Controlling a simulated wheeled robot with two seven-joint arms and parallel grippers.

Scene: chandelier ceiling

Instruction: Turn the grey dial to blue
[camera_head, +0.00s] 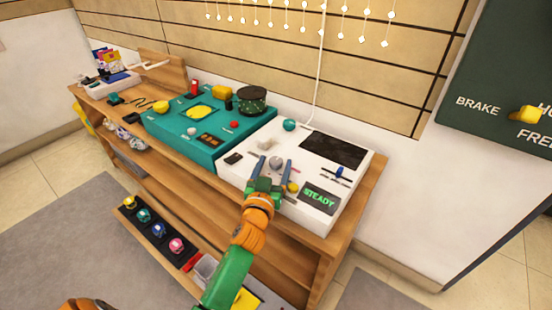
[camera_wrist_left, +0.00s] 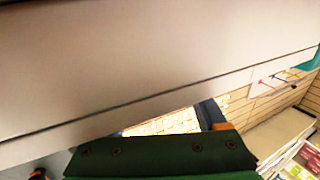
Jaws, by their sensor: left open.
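The grey dial (camera_head: 276,163) is a round knob on top of the white console (camera_head: 232,176), in the head view. My left gripper (camera_head: 271,163) is open at the console, with a blue-grey finger to either side of the dial. Whether the fingers touch the dial cannot be told. Coloured marks around the dial are too small or covered to read, so its setting is unclear. The left wrist view shows mostly a pale surface close up; the dial cannot be made out there. My right gripper is not in view.
The console also carries a yellow knob (camera_head: 293,187), a blue slider knob (camera_head: 340,171), a teal ball (camera_head: 290,125) and a green "STEADY" display (camera_head: 319,196). A teal console (camera_head: 170,135) stands to its left on the wooden bench (camera_head: 368,180). A dark BRAKE panel (camera_head: 490,70) is at right.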

